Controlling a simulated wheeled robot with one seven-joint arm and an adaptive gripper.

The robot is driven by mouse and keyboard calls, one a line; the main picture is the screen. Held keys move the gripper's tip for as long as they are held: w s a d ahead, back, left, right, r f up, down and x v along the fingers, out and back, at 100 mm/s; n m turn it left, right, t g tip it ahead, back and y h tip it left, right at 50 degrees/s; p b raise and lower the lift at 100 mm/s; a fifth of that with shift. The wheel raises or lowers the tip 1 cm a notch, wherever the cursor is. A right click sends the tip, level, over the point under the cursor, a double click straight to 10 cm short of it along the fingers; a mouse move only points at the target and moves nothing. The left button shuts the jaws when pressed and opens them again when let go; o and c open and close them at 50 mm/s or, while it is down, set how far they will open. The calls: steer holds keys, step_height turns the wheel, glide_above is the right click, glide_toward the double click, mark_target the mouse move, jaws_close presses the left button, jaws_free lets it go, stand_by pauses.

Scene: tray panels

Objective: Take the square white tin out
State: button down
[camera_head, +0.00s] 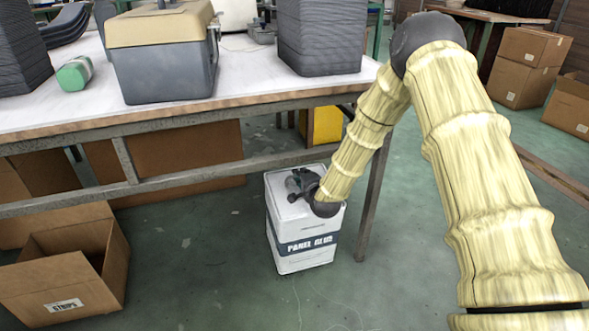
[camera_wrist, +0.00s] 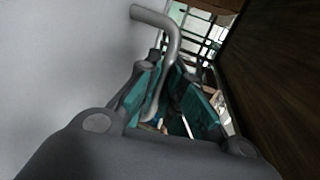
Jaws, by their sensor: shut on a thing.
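The square white tin (camera_head: 302,252), with a dark band reading "PANEL GLUE", is upright at floor level beside the table leg, below the table's front edge. I cannot tell whether its base touches the floor. My gripper (camera_head: 303,184) is at the tin's top, pointing down over it. In the wrist view my gripper (camera_wrist: 172,82) is shut on the grey bent handle (camera_wrist: 162,22) of the tin. The tin's pale surface (camera_wrist: 60,70) fills the left of that view. The far end of the handle is hidden between the fingers.
The worktable (camera_head: 240,88) overhangs close behind the tin, with a metal leg (camera_head: 374,195) just to its right and a lower rail (camera_head: 205,178). An open cardboard box (camera_head: 65,285) stands at left. A yellow container (camera_head: 325,125) is farther back. Floor in front is clear.

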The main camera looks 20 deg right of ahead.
steer(key=s+d+p, duration=0.1)
steer(key=s+p, duration=0.5)
steer(key=s, duration=3.2)
steer(key=shift+d+r, duration=0.15)
stand_by(2.5)
steer(key=shift+s, duration=0.1)
